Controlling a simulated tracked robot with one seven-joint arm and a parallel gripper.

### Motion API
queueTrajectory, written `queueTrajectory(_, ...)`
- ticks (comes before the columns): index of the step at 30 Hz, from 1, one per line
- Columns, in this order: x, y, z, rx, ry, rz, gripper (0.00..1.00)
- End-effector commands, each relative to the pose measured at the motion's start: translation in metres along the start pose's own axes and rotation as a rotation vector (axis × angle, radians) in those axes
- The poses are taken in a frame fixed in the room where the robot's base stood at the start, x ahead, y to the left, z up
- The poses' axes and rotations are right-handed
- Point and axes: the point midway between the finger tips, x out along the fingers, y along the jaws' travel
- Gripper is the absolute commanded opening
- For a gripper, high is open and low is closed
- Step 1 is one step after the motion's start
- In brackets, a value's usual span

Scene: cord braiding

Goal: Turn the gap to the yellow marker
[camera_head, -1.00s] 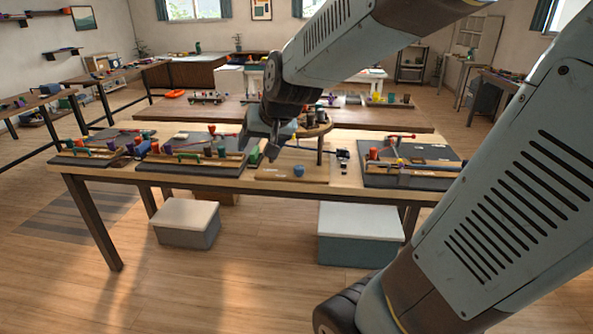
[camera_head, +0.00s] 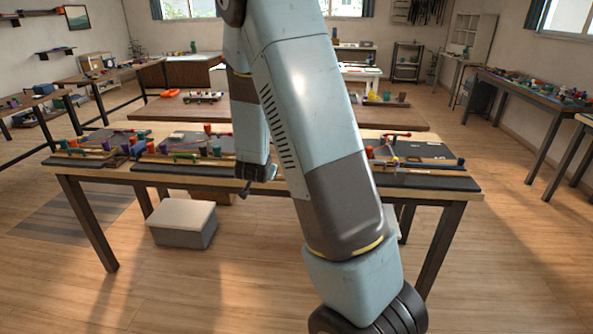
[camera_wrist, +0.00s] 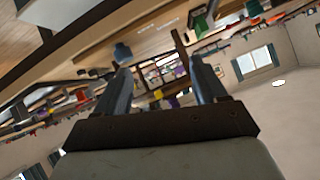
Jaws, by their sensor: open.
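My gripper shows in the wrist view (camera_wrist: 164,88) with its two fingers spread apart and nothing held between them. In the head view my gripper (camera_head: 258,182) hangs low by the front edge of the near workbench (camera_head: 100,173). The round wooden braiding stand in the middle of that bench is hidden behind my arm. I cannot make out its gap or the yellow marker in either view. The wrist view is strongly tilted. It shows a blue piece (camera_wrist: 122,52) beyond the left finger.
Dark boards with coloured pegs and cords lie at the left (camera_head: 188,163) and right (camera_head: 425,180) of the near bench. A lidded grey box (camera_head: 182,222) stands on the floor below. A second bench (camera_head: 160,112) stands behind. The floor in front is clear.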

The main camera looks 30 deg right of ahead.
Motion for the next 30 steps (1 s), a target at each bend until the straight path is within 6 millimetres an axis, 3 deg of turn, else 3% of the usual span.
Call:
queueTrajectory(6,0.041,0.027,0.02,-0.036,0.17,0.094,0.71)
queueTrajectory(12,0.064,0.052,0.032,-0.098,0.346,0.158,0.71)
queueTrajectory(21,0.074,0.075,0.042,-0.198,0.557,0.197,0.71)
queueTrajectory(30,0.082,0.081,0.037,-0.221,0.609,0.203,0.71)
